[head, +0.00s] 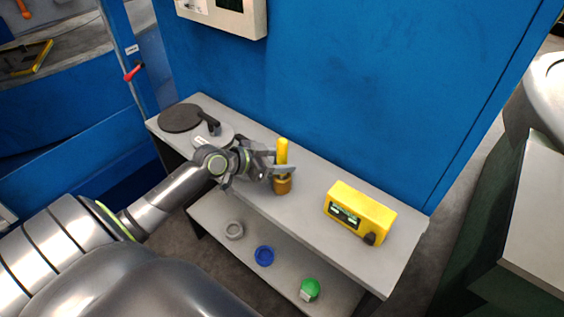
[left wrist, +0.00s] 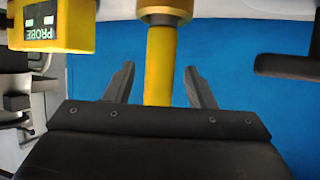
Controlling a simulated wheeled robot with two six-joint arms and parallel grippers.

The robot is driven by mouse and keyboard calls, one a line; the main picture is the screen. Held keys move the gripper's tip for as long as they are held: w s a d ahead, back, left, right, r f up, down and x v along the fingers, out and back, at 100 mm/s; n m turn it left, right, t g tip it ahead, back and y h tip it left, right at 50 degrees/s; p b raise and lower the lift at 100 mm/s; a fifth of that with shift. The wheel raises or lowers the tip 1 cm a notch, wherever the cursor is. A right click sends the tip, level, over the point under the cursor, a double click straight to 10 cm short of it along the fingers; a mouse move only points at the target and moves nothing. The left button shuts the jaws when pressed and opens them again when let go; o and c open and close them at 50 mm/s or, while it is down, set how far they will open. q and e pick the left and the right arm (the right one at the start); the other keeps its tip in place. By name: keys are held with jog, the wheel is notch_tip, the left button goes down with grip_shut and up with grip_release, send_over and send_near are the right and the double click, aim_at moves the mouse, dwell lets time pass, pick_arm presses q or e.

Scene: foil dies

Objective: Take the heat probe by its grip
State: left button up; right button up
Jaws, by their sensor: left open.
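The heat probe's yellow grip (head: 282,151) stands upright in a brown-orange holder (head: 282,185) on the grey shelf. My left gripper (head: 284,172) is at the grip, with its fingers open. In the left wrist view the yellow grip (left wrist: 160,65) runs between the two open fingertips of my left gripper (left wrist: 158,80), with a gap on each side. The holder (left wrist: 165,10) shows at the top of that view. My right gripper is not in view.
A yellow meter box (head: 358,212) stands on the shelf to the right; it also shows in the left wrist view, marked PROBE (left wrist: 50,25). A dark round plate (head: 180,118) lies at the left end. Grey, blue (head: 264,256) and green (head: 310,289) items lie on the lower shelf. A blue wall (head: 350,90) stands behind.

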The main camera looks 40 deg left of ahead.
pick_arm(q)
jog(key=shift+p+x, duration=0.3)
jog(key=shift+x, duration=1.1)
jog(key=shift+s, duration=0.1)
grip_shut()
